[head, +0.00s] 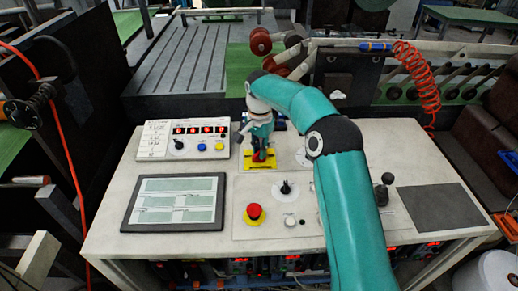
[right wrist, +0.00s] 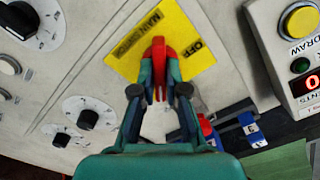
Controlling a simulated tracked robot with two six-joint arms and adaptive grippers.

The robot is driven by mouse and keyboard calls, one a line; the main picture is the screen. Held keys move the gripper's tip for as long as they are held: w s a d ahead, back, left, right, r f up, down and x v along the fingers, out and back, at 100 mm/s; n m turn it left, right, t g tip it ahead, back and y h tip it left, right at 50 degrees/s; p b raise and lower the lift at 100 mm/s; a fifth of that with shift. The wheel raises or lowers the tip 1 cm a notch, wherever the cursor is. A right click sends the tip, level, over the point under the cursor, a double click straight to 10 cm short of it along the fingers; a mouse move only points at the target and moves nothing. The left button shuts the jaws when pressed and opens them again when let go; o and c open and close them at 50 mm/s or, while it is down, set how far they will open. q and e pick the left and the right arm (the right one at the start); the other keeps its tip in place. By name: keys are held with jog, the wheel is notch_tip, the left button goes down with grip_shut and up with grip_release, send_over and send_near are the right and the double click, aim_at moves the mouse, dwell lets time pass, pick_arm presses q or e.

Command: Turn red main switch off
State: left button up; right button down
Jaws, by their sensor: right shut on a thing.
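The red main switch (right wrist: 158,50) sits on a yellow plate (right wrist: 180,30) marked "MAIN SWITCH" and "OFF" in the right wrist view. In the head view the yellow plate (head: 249,165) is on the console top, and the red switch (head: 259,156) shows partly below my gripper. My right gripper (right wrist: 159,84) is shut on the red switch handle, with one finger on each side. In the head view my right gripper (head: 259,146) points down at the plate from above. My left gripper is not in view.
A red emergency button (head: 254,211) and a black knob (head: 286,188) stand nearer on the console (head: 220,244). A display panel (head: 174,202) lies left. A raised control box (head: 183,140) with a blue and a yellow button is beside the switch. A joystick (head: 384,184) stands right.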

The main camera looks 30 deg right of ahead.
jog(key=n, duration=0.1)
jog(key=n+p, duration=0.1)
jog(key=n, duration=0.1)
jog(key=shift+w+a+r, duration=0.1)
jog(key=shift+w+r, duration=0.05)
jog(key=shift+r, duration=0.1)
jog(key=n+p, duration=0.1)
jog(key=n, duration=0.3)
jog(key=shift+n+p, duration=0.35)
jog(key=shift+n, duration=0.05)
jog(key=n+p, duration=0.1)
jog(key=n, duration=0.3)
jog(key=shift+w+n+p, duration=0.1)
jog(key=shift+n+p, duration=0.2)
jog(key=shift+n, duration=2.1)
jog(key=c, duration=1.2)
grip_release()
jog(key=shift+f, duration=0.15)
